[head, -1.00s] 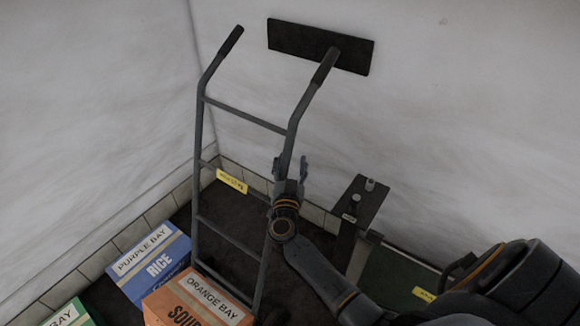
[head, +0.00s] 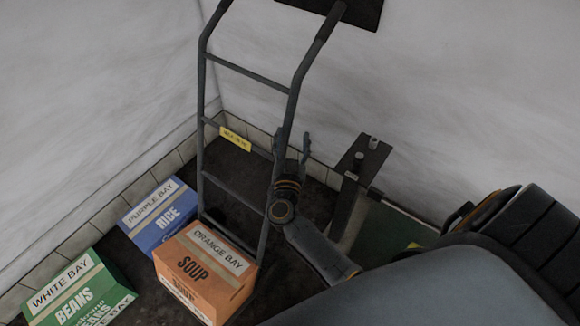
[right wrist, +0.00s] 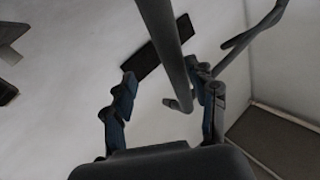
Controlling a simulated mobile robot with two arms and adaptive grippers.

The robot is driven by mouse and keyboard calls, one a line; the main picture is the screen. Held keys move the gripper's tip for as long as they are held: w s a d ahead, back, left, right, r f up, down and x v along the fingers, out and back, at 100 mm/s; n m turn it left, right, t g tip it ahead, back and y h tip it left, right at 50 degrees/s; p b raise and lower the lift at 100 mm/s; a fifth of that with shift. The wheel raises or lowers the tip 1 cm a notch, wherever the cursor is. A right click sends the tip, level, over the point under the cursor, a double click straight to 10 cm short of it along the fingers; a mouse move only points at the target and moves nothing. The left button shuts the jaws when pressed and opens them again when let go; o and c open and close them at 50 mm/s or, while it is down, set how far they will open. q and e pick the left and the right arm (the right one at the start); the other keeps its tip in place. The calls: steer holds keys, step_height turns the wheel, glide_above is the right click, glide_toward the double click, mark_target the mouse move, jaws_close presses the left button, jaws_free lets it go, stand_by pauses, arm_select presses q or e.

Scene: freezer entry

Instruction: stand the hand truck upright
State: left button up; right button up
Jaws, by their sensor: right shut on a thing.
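The hand truck (head: 247,74) is a dark grey ladder-like frame with two rails, crossbars, black bent handles and a yellow label. It stands on the dark floor near the wall corner, its handles up; I cannot tell whether it is fully upright or slightly tilted. In the right wrist view the rail (right wrist: 170,45) runs between the fingers (right wrist: 163,74). The foot of the hand truck is partly hidden behind the orange box. My left gripper is not in view.
An orange SOUP box (head: 200,272) stands in front of the hand truck's foot. A blue RICE box (head: 162,215) and a green BEANS box (head: 85,295) are to its left. A dark post-like fixture (head: 355,170) stands right of my gripper. White walls close off the back.

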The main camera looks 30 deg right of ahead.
steer(key=p+v, duration=0.2)
steer(key=v, duration=0.7)
steer(key=shift+s, duration=0.3)
stand_by(0.3)
steer(key=shift+d, duration=0.15)
steer(key=shift+f+p, duration=0.1)
steer(key=shift+p, duration=0.2)
